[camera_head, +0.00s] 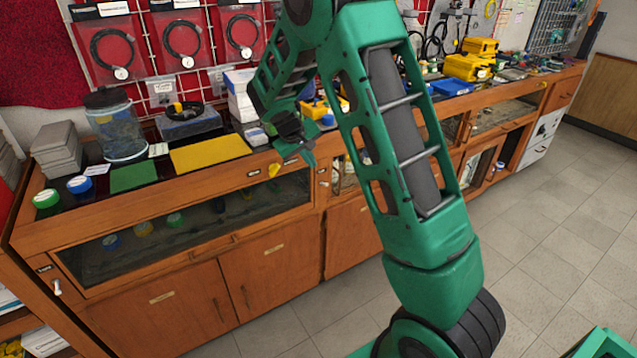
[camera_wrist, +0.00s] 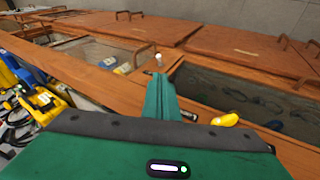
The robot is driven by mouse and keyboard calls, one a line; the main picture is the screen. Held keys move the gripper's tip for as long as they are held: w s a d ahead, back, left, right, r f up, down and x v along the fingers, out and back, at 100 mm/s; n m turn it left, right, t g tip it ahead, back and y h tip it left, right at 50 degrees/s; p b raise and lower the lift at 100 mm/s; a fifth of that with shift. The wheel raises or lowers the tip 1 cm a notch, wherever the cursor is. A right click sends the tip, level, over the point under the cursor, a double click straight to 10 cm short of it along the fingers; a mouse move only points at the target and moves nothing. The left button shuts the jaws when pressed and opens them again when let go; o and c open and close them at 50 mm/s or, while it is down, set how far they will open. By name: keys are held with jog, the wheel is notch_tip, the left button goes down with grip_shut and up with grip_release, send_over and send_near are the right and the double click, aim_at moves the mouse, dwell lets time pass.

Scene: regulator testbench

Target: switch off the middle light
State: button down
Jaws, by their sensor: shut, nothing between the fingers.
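My gripper (camera_head: 311,160) is shut and empty, its fingers pointing down at the bench's front edge. In the wrist view the green fingers (camera_wrist: 160,88) stand between two small switch-like levers. A yellow lever (camera_wrist: 224,120) is to the right of the fingers; it also shows in the head view (camera_head: 274,170), left of my gripper. A white-tipped lever (camera_wrist: 158,58) shows just beyond the fingertips; any contact cannot be told. In the head view a pale lever (camera_head: 325,183) sits just below my gripper. Which lever belongs to the middle light is not clear.
The left glass-fronted compartment (camera_head: 180,215) looks dark; the right one (camera_head: 497,112) looks brighter. Another pale lever (camera_head: 57,287) is at the far left. A jar (camera_head: 115,125), yellow mat (camera_head: 210,152) and green mat (camera_head: 133,176) rest on the bench. The floor in front is clear.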

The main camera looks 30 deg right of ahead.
jog(key=shift+d, duration=0.15)
send_near(326, 184)
jog(key=x, duration=0.6)
jog(key=shift+w+d+f, duration=0.15)
jog(key=shift+f, duration=0.05)
